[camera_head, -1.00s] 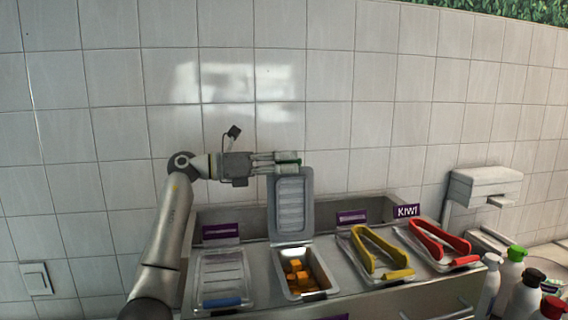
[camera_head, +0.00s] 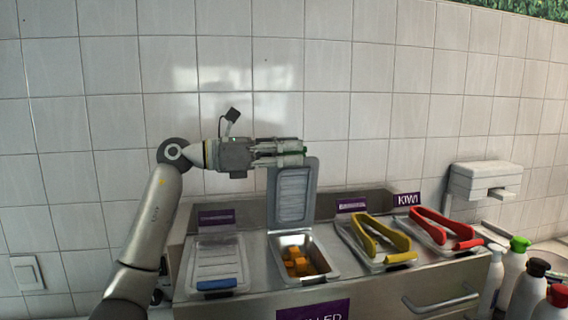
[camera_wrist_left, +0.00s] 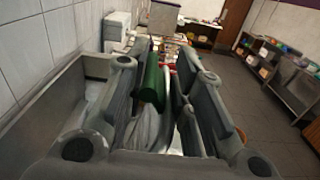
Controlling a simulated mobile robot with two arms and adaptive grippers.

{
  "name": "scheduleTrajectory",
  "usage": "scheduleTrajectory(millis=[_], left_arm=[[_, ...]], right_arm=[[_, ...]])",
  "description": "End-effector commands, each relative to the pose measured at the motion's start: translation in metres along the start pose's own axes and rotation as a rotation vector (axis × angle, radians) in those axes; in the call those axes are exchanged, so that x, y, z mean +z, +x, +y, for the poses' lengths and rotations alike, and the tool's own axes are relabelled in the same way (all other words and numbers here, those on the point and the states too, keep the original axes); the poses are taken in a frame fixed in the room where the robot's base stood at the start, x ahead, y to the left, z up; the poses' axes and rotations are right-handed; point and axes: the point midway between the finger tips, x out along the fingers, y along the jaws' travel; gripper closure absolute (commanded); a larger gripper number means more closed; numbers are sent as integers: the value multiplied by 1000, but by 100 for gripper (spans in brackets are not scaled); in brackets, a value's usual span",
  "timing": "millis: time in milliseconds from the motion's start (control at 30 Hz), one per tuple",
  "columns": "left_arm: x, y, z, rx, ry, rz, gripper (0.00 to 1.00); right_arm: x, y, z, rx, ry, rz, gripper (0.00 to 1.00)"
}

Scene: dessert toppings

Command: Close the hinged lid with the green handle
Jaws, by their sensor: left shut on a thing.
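The hinged lid (camera_head: 292,197) stands upright, open, at the back of a metal bin (camera_head: 318,262) that holds orange cubes (camera_head: 297,261). Its green handle (camera_head: 303,151) is at the lid's top edge, mostly covered by my fingers. My left gripper (camera_head: 290,150) reaches in from the left and is shut on the handle. In the left wrist view the green handle (camera_wrist_left: 152,82) lies between the two fingers. My right gripper is in neither view.
To the left is a closed clear lid with a blue handle (camera_head: 216,284). To the right lie yellow tongs (camera_head: 385,240) and red tongs (camera_head: 447,227) on bins. Bottles (camera_head: 512,268) stand at the far right. The tiled wall (camera_head: 380,120) is close behind.

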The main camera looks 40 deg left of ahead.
Motion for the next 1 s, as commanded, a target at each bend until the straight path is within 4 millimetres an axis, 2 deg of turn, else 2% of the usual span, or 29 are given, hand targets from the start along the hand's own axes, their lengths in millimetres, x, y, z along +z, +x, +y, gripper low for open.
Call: scheduleTrajectory(millis=[33,100,400,633,1000], left_arm=[[-11,0,-7,2,39,7,100],[-12,0,-17,1,89,6,100],[-18,0,-49,1,262,5,100],[-20,0,-60,1,324,4,100],[-19,0,-62,1,338,3,100]], right_arm=[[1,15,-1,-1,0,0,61],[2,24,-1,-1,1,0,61],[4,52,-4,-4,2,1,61],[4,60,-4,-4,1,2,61],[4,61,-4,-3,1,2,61]])
